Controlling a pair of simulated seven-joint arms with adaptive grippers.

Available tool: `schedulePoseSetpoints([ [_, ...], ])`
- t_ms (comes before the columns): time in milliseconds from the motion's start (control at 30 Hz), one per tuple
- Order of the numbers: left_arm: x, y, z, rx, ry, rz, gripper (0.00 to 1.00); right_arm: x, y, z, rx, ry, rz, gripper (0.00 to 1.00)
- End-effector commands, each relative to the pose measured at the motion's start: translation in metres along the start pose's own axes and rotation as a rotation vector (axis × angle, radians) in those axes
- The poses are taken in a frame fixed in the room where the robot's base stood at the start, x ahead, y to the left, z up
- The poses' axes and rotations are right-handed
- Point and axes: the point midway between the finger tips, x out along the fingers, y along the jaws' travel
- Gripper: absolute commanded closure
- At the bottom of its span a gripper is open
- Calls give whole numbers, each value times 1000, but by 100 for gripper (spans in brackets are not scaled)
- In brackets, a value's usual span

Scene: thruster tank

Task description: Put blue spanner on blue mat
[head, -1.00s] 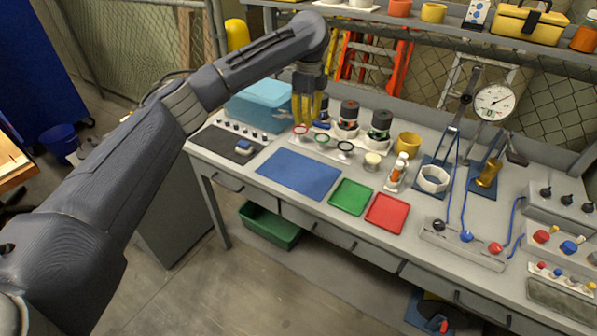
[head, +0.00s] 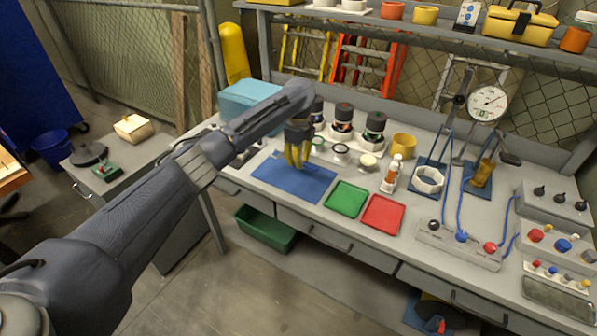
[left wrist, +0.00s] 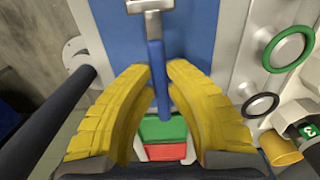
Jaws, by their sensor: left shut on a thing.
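The blue spanner shows in the left wrist view, with a metal head and a blue handle (left wrist: 158,75). My left gripper (head: 297,163) is shut on its handle, the yellow fingers (left wrist: 163,110) to either side of it. The head of the spanner points to the top of that view. The blue mat (head: 283,184) lies flat on the bench, and my left gripper is over its back part. The mat also shows behind the spanner in the left wrist view (left wrist: 185,40). I cannot tell the gap between spanner and mat. My right gripper is not in view.
A green tray (head: 346,199) and a red tray (head: 383,214) lie right of the mat. Rings and dark-topped jars (head: 343,118) stand behind it. A light-blue box (head: 247,98) is at the back left. The mat's front part is clear.

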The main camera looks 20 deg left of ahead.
Motion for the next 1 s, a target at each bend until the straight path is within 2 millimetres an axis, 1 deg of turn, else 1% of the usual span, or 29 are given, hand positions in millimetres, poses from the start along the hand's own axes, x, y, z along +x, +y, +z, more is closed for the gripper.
schedulePoseSetpoints([
  [233,13,0,-1,0,1,1,100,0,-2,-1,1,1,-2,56],
  [400,35,0,0,-1,1,2,100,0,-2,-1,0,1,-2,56],
  [533,46,0,-1,-1,1,0,100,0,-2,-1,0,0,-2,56],
  [633,50,0,0,0,-1,0,100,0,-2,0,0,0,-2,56],
  [1000,52,0,0,0,-1,0,100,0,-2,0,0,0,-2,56],
])
